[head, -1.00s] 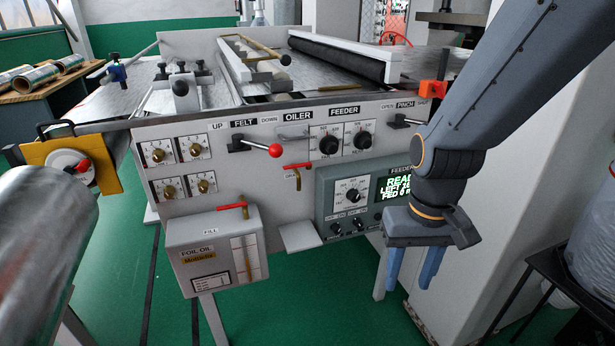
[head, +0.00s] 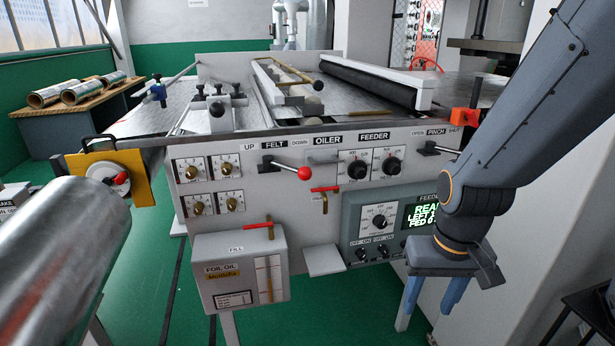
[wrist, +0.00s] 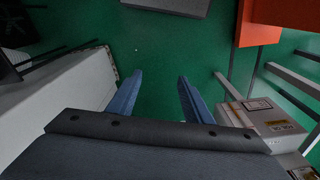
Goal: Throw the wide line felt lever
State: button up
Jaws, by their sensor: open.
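The felt lever (head: 287,169) is a short metal arm with a red ball knob, on the front panel below the FELT label, between UP and DOWN. It points right, toward the DOWN side, and tilts slightly downward. My gripper (head: 427,311) hangs to the right of the lever and lower, in front of the feeder control box, fingers pointing down. It is open and empty, and apart from the lever. In the wrist view my two blue fingers (wrist: 158,98) are spread over green floor; the lever does not show there.
The feeder box (head: 373,222) and the foil oil box (head: 241,268) stick out below the panel. A small red-handled valve (head: 325,189) sits right of the knob. The pinch lever (head: 440,149) is near my arm.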

jog(key=w+a+t+p, duration=0.2)
jog(key=w+a+t, duration=0.15)
jog(key=w, duration=0.55)
jog(key=n+t+y+p, duration=0.3)
jog(key=t+y+p, duration=0.1)
jog(key=t+y, duration=0.6)
send_near(308, 177)
jog(key=w+a+t+h, duration=0.1)
jog(key=w+a, duration=0.1)
jog(key=x, duration=0.7)
jog(key=shift+f+p, duration=0.15)
jog(key=shift+p, duration=0.25)
grip_shut()
